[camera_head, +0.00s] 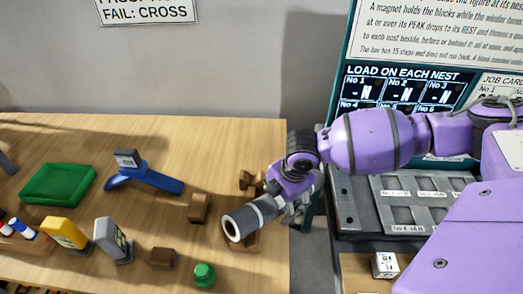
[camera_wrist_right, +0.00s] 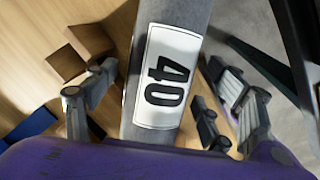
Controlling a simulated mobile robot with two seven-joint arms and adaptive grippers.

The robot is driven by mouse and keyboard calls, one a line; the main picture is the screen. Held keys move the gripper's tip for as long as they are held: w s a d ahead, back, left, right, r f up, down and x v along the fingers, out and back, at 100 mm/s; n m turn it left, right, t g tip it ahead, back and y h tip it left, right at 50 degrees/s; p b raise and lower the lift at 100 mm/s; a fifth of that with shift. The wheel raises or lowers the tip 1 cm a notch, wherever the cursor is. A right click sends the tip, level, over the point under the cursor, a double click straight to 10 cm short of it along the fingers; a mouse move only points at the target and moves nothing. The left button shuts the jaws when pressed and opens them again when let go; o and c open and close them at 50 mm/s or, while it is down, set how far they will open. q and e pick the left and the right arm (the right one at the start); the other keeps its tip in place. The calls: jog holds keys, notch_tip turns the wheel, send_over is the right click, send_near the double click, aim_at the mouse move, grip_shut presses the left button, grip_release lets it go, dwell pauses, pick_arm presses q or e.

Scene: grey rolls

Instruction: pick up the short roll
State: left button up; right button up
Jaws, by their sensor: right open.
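A grey roll (camera_head: 250,219) with a pale hollow end lies at the right end of the wooden table, by brown wooden blocks; whether it rests on them is hard to tell. In the right wrist view the roll (camera_wrist_right: 186,70) runs up the picture and bears a white label reading 40. My right gripper (camera_head: 292,207) is at the roll. In the right wrist view its open fingers (camera_wrist_right: 160,95) stand on either side of the roll, with a gap on the right side. No second roll shows for comparing length. My left gripper is not in view.
Brown blocks (camera_head: 199,208) stand near the roll, with a green weight (camera_head: 204,275) in front. A blue device (camera_head: 145,178), a green tray (camera_head: 58,184) and a yellow device (camera_head: 64,232) are further left. A grey panel (camera_head: 350,205) stands beyond the table's right edge (camera_head: 289,150).

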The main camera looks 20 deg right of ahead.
jog(key=shift+w+f, duration=0.1)
jog(key=shift+f, duration=0.45)
jog(key=shift+r, duration=0.1)
jog(key=c, duration=1.5)
